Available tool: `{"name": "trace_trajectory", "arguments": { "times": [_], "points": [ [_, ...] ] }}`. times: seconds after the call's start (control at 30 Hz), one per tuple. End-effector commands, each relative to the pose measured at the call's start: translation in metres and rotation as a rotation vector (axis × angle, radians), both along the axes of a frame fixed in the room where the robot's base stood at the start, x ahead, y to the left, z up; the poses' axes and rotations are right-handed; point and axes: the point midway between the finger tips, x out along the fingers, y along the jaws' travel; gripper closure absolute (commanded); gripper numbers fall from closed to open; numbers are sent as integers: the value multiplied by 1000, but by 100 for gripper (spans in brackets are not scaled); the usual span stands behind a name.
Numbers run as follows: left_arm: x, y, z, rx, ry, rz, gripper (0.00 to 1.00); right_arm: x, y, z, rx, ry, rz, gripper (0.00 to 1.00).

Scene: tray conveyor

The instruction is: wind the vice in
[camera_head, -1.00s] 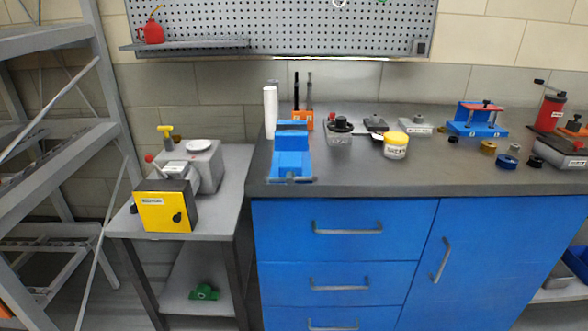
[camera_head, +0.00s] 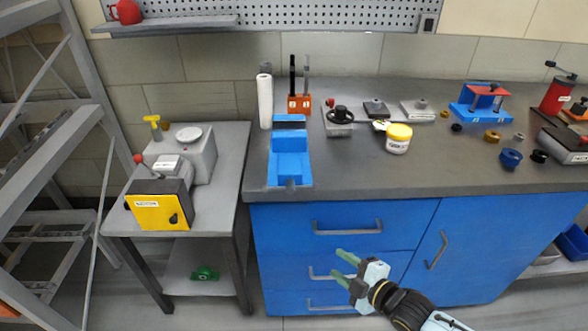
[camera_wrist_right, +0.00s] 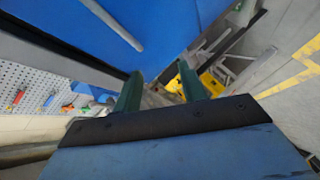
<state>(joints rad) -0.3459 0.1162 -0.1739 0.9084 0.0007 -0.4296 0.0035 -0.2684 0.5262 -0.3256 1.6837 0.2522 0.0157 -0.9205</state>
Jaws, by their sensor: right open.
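The blue vice (camera_head: 289,160) sits at the left front corner of the dark worktop, its dark jaws at the back. Its screw end faces me at the bench's front edge; the handle there is small and hard to make out. My right gripper (camera_head: 342,264) is open and empty, in front of the blue drawers, below and to the right of the vice. In the right wrist view, its two green fingers (camera_wrist_right: 160,70) are apart with nothing between them. A bit of blue behind the left finger may be the vice; I cannot tell. My left gripper is not in view.
Drawer handles (camera_head: 347,230) stick out near my right gripper. A white roll (camera_head: 265,101) stands behind the vice, and a yellow-lidded jar (camera_head: 398,139) to its right. A side table with a yellow-fronted machine (camera_head: 160,212) stands left.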

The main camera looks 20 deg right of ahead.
Motion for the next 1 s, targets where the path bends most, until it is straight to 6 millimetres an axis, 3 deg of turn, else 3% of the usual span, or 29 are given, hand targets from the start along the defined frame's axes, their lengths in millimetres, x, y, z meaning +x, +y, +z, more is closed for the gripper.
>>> {"name": "trace_trajectory", "arguments": {
  "times": [0.03,0.1,0.2,0.3,0.57,1.0],
  "points": [
    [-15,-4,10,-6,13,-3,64,8,3,42,-45,-118,58,59],
    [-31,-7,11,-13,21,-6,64,13,7,77,-99,-259,112,59],
    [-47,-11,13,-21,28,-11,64,16,10,114,-154,-409,155,59],
    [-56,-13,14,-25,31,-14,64,16,12,133,-184,-495,174,59],
    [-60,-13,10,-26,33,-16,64,37,23,141,-196,-534,177,59],
    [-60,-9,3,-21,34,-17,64,109,63,149,-195,-531,177,59]
  ]
}}
